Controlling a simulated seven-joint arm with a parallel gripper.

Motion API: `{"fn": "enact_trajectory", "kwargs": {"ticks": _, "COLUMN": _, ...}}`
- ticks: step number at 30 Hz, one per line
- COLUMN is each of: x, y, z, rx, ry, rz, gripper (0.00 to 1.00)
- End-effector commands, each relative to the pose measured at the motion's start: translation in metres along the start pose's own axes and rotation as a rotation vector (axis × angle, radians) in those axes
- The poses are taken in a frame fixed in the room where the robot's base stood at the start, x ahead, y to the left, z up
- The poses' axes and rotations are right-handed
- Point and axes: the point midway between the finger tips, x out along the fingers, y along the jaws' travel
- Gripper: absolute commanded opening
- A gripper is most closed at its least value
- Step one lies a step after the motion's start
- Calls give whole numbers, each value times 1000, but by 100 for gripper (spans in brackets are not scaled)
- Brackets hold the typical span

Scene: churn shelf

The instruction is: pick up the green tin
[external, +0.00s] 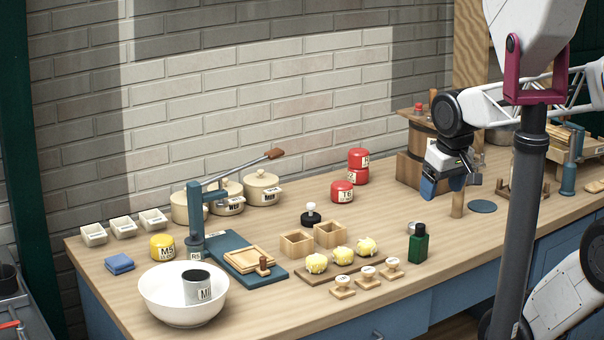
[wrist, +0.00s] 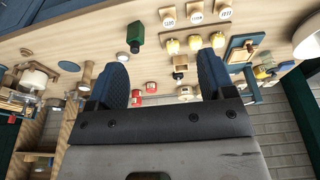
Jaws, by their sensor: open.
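The plainly green thing is a dark green, square-sided container (external: 418,246) with a dark cap, upright near the front edge of the bench. It also shows in the wrist view (wrist: 135,33), upper left, beyond the left finger. I cannot tell whether it is the tin named. A dark grey tin (external: 196,288) with a pale label lies tilted in a white bowl (external: 162,307); its hue is hard to tell. My gripper (external: 451,186) is open and empty, above the bench, behind and right of the green container. Its blue fingers are wide apart in the wrist view (wrist: 162,80).
A wooden post (external: 457,204) stands close below my gripper. Red tins (external: 342,191) are at its left. Yellow moulded pieces (external: 341,254) and stamps (external: 342,287) lie left of the green container. A wooden churn (external: 411,168) is behind. Bare bench lies right of the container.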

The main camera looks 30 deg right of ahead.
Motion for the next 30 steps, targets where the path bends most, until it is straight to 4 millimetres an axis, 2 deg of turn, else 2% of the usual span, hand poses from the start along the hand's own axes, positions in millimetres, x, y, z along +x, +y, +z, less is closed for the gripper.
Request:
{"fn": "enact_trajectory", "kwargs": {"ticks": 8, "x": 18, "y": 19, "z": -14, "rx": 21, "ry": 63, "rz": 53, "gripper": 76}}
{"fn": "enact_trajectory", "kwargs": {"ticks": 21, "x": 88, "y": 90, "z": -63, "rx": 24, "ry": 358, "rz": 212, "gripper": 76}}
{"fn": "enact_trajectory", "kwargs": {"ticks": 30, "x": 133, "y": 121, "z": -80, "rx": -39, "ry": 562, "rz": 219, "gripper": 76}}
